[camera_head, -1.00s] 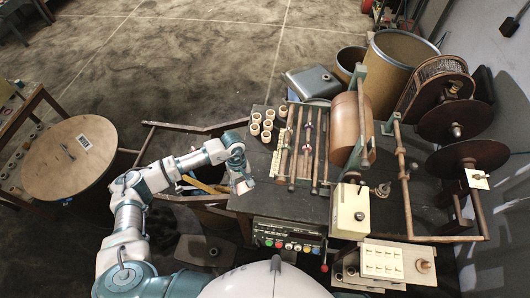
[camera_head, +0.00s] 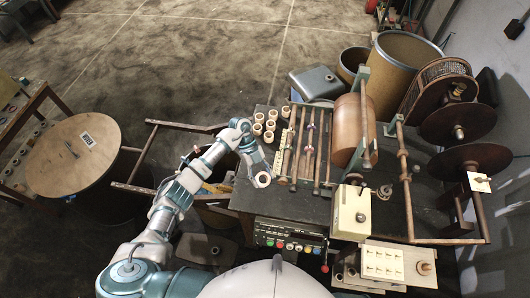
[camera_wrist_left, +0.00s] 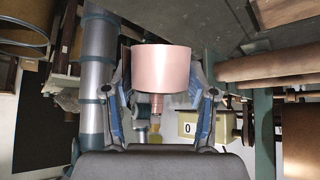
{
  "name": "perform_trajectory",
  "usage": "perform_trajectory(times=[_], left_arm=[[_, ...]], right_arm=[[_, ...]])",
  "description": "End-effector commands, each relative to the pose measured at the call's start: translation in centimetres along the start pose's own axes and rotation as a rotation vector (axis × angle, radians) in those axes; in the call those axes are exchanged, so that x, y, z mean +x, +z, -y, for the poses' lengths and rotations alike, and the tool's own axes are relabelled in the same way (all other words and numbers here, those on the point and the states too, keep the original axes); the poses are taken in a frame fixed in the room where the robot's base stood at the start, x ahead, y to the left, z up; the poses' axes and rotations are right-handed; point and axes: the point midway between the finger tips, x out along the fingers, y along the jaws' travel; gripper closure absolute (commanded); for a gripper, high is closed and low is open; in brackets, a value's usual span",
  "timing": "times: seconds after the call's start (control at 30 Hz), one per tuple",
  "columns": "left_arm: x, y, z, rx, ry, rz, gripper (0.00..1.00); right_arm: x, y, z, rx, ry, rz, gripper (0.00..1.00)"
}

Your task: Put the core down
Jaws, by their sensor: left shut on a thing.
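A cream, ring-shaped core (camera_head: 263,180) is at the tip of my left gripper (camera_head: 257,172) in the head view, over the left part of the dark worktable (camera_head: 285,205). In the left wrist view the core (camera_wrist_left: 160,68) looks pinkish and fills the space between both fingers, which are shut on its sides. Whether its underside touches the tabletop cannot be told. Several similar loose cores (camera_head: 270,125) stand behind it on the table. My right gripper is not in view.
The winding machine's rods (camera_head: 302,150) and brown roll (camera_head: 355,125) stand right of the gripper. A button panel (camera_head: 290,238) is on the table's front. A wooden rack (camera_head: 135,190) lies left. Dark tabletop shows bare between the core and rods.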

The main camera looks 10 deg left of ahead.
Motion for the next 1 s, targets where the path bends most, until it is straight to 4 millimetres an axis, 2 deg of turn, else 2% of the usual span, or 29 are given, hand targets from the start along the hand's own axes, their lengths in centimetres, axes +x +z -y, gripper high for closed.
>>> perform_trajectory(times=[0.1, 0.2, 0.3, 0.43, 0.57, 0.8, 1.0], left_arm=[[-0.8, 0.7, -0.8, -0.314, -0.281, -0.111, 0.95], [-1.7, 1.1, -1.1, -0.527, -0.517, -0.186, 0.95], [-2.6, 1.7, -1.5, -0.678, -0.712, -0.240, 0.95], [-3.5, 2.4, -2.0, -0.795, -0.887, -0.277, 0.95], [-3.6, 3.3, -2.3, -0.847, -0.969, -0.292, 0.95], [-0.4, 6.5, -2.7, -0.858, -0.984, -0.298, 0.95], [1.3, 8.1, -2.9, -0.855, -0.982, -0.298, 0.95]], right_arm=[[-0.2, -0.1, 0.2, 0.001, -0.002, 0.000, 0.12], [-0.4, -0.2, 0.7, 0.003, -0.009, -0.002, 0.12], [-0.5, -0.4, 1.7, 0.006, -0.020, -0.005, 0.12], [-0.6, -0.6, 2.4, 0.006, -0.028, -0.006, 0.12], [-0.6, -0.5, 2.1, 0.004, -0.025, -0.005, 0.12], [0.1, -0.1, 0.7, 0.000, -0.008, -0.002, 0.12], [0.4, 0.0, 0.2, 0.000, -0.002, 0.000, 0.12]])
